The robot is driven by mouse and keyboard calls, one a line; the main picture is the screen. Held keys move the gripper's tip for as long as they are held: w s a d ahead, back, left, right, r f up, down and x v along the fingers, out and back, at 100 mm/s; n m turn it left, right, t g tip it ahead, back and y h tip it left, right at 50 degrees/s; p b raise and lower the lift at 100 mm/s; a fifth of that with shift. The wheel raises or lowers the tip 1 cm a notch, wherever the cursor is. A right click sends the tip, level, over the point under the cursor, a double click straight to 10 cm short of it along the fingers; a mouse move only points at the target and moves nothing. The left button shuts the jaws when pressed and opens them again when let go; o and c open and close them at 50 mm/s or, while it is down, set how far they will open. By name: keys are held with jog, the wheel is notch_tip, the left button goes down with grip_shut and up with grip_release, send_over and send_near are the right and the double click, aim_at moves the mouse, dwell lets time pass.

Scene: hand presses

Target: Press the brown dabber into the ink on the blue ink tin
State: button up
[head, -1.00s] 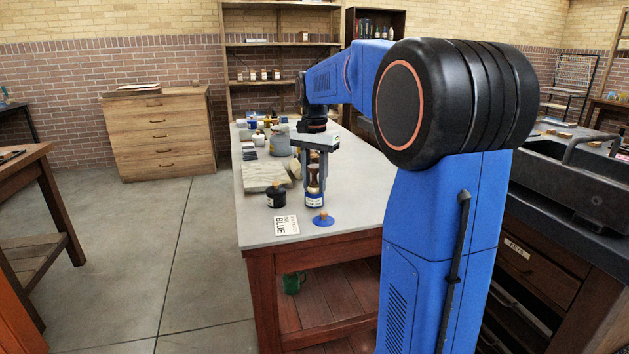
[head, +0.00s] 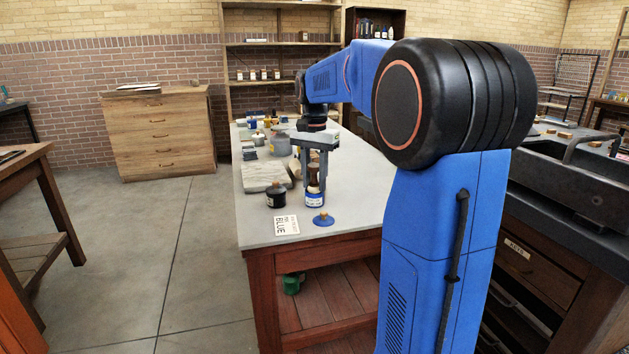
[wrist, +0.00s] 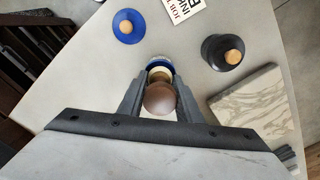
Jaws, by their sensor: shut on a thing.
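My gripper (wrist: 160,106) is shut on the brown dabber (wrist: 160,98), whose round brown knob shows between the fingers in the wrist view. The blue ink tin (wrist: 158,62) shows its blue rim just beyond the dabber, partly hidden by it. In the head view the tin (head: 315,200) stands upright near the table's front, with a pale label, directly below my gripper (head: 314,180). The dabber's lower end is over or in the tin; I cannot tell whether it touches the ink.
A black jar with a tan knob (head: 277,194) and a marbled slab (head: 264,176) are to the left. The grey tabletop (head: 365,190) is clear on the right.

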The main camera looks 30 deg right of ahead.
aim_at(314, 165)
jog(key=shift+r, duration=3.3)
jog(key=shift+a, duration=0.1)
